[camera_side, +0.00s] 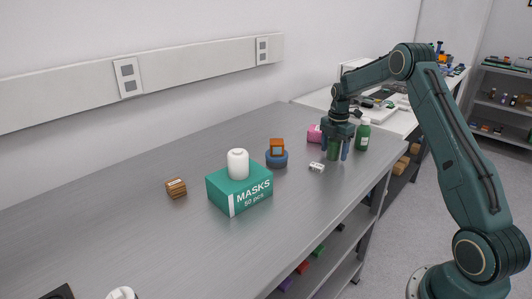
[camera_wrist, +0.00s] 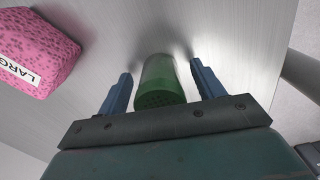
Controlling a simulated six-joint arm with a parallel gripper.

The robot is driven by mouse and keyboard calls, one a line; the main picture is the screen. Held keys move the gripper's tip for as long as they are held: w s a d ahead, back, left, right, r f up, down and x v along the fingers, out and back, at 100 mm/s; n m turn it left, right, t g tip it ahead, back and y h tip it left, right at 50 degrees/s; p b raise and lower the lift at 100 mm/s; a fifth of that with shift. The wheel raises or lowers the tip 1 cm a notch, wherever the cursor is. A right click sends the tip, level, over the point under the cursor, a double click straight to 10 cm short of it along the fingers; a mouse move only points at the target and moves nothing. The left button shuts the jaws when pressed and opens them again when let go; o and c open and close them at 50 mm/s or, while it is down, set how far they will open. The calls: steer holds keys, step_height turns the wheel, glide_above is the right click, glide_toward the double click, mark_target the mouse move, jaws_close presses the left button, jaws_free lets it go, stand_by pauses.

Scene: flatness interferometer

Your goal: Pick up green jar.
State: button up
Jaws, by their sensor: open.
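The green jar (camera_wrist: 158,82) stands on the metal bench, between the two blue fingers of my gripper (camera_wrist: 161,70). In the wrist view a gap shows on each side of it, so the fingers do not touch it there. In the side view the green jar (camera_side: 334,152) shows partly between the fingers of my gripper (camera_side: 334,156), which point down around it near the bench's far right end. The gripper is open. The jar's top is partly hidden by the gripper in the side view.
A green bottle (camera_side: 363,136) with a white cap stands close right of my gripper. A pink block (camera_side: 314,134) is close on the left, also in the wrist view (camera_wrist: 38,45). A small white piece (camera_side: 317,167) lies in front. A masks box (camera_side: 240,190) stands farther left.

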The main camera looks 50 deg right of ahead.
mark_target(335, 139)
steer(key=shift+f, duration=0.1)
stand_by(0.4)
steer(key=c, duration=1.1)
step_height(335, 139, up, 20)
steer(key=shift+r, duration=0.1)
stand_by(0.6)
